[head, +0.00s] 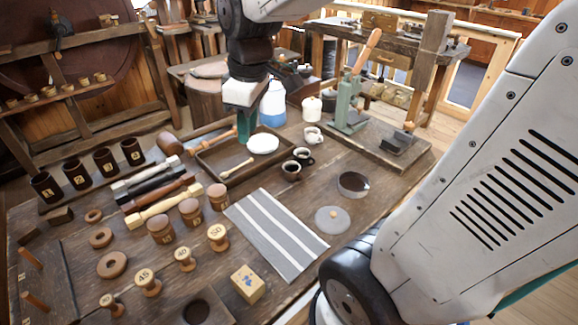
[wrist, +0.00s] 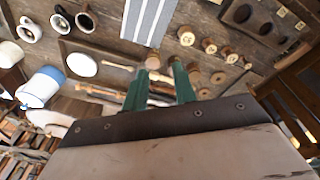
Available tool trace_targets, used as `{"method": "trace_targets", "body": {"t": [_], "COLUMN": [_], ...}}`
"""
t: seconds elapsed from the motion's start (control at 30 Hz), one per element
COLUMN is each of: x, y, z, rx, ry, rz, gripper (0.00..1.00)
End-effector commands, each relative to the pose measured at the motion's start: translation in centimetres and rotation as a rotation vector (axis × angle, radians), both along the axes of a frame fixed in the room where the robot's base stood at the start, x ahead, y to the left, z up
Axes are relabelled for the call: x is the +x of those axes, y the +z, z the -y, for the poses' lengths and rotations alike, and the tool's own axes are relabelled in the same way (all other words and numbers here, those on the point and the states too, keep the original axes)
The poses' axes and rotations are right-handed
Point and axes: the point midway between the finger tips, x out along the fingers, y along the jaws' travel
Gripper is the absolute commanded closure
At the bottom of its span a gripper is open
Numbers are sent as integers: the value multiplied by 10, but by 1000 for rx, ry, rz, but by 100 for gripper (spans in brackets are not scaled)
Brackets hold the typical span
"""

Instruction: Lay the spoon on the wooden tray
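The pale wooden spoon (head: 237,168) lies inside the wooden tray (head: 213,176), in its near left part, beside a round white dish (head: 263,143). In the wrist view the spoon (wrist: 117,66) shows next to the white dish (wrist: 82,65), its end close to one finger; the tray's edge (wrist: 63,48) shows too. My gripper (head: 246,132) hangs over the tray's far side, left of the white dish. Its green fingers (wrist: 160,78) stand apart in the wrist view, with nothing seen held between them. The finger ends are partly hard to make out in the head view.
A blue-and-white bottle (head: 272,105) stands behind the tray. Lidded jars (head: 190,211) and turned wooden pieces (head: 158,204) lie in front and left. A striped cloth (head: 277,235) is flat and bare.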

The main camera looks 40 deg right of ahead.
Motion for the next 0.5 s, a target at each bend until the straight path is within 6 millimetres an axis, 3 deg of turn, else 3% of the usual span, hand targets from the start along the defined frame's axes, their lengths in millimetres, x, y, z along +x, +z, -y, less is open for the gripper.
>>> {"method": "trace_targets", "body": {"t": [0.03,0.2,0.33,0.5], "x": [-27,-100,-135,-154], "y": [7,9,5,1], "z": [-9,-26,-30,-31], "rx": [6,27,36,38], "ry": [-75,-347,-494,-581], "rz": [3,-17,-24,-30], "gripper": [73,73,73,73]}}
